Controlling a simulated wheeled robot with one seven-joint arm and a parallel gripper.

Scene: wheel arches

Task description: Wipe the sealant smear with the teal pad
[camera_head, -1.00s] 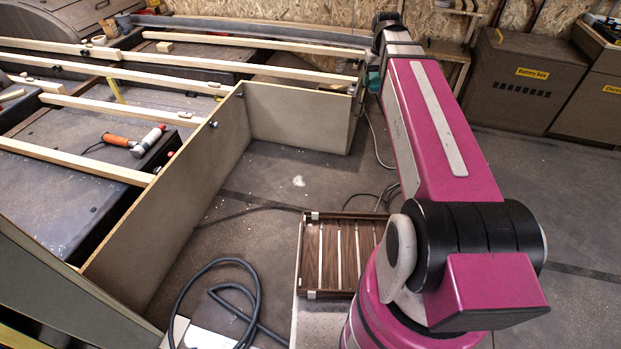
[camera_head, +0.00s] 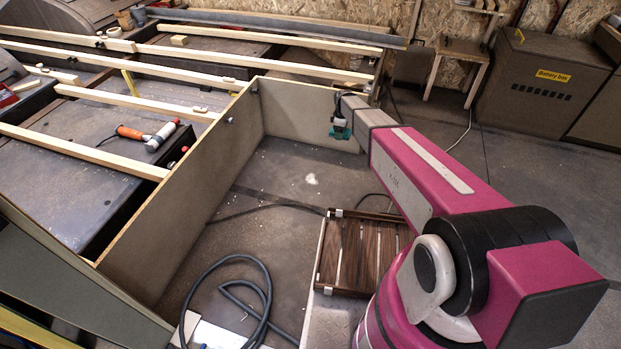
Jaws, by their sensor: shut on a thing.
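My gripper (camera_head: 341,118) is at the far end of my magenta and grey arm, pointing down over the floor beside the short panel of the wooden frame. A small teal pad (camera_head: 340,132) shows at its lower end, and the gripper is shut on it. The fingers are dark and too small to see clearly. I cannot tell whether this is the sealant smear.
Tall wooden panels (camera_head: 190,205) border the floor on the left, with beams behind them. A dark slatted crate (camera_head: 365,252) stands at my arm's base. A black hose (camera_head: 262,285) lies in front. Floor around the smear is clear.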

